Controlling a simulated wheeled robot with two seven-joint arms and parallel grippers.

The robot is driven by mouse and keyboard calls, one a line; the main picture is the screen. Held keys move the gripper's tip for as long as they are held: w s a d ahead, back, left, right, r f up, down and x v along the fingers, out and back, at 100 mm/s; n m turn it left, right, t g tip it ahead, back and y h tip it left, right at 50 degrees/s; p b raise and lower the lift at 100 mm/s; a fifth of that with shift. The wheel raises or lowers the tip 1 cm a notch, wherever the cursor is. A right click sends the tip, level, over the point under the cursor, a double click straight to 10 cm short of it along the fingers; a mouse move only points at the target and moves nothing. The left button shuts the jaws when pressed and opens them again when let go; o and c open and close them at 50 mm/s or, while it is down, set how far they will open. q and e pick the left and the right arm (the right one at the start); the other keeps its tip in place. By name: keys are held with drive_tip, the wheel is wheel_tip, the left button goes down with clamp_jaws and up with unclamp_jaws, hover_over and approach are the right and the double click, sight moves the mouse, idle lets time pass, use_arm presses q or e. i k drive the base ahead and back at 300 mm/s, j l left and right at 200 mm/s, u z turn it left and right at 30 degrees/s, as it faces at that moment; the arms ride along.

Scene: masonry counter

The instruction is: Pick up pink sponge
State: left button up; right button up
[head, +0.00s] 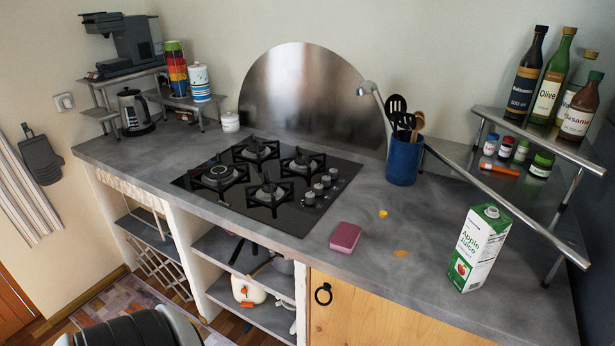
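The pink sponge (345,237) lies flat on the grey counter (330,262) near its front edge, to the right of the black gas hob (262,190). Nothing covers it, and nothing touches it except the counter. Neither of my grippers shows in the head view.
Small orange-yellow spots (400,253) mark the counter right of the sponge. A juice carton (481,250) stands further right. A blue utensil pot (403,160) stands behind. A metal-edged rack (530,215) with jars and bottles fills the right end. The counter around the sponge is clear.

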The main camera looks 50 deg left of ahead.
sight(345, 237)
drive_tip(key=u, duration=1.3)
